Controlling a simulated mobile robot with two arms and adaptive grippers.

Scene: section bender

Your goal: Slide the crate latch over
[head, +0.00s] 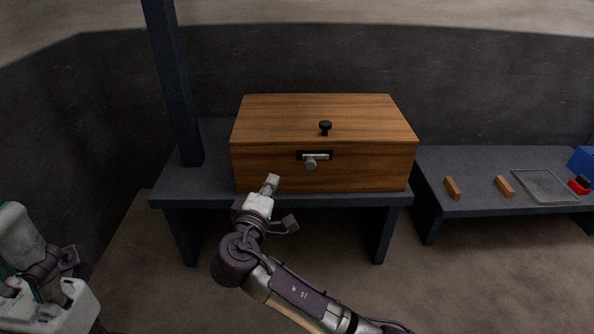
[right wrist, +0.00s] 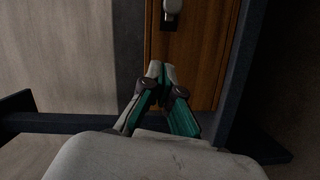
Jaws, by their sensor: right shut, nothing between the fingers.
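A brown wooden crate (head: 262,160) sits closed on a dark table. Its front carries the latch (head: 311,163), a metal bolt with a round knob on a dark plate. In the right wrist view the latch (right wrist: 171,10) shows at the top edge, partly cut off. My right gripper (head: 272,180) is shut and empty, in front of the crate's lower left front, left of and below the latch and apart from it. It also shows in the right wrist view (right wrist: 161,66). My left arm shows at the lower left, but its gripper fingers cannot be made out clearly.
A black knob (head: 325,127) stands on the crate lid. A dark post (head: 174,85) rises at the table's (head: 185,184) left. A lower table (head: 460,165) at right holds two orange-brown blocks (head: 452,187), a tray (head: 544,187), and red and blue things.

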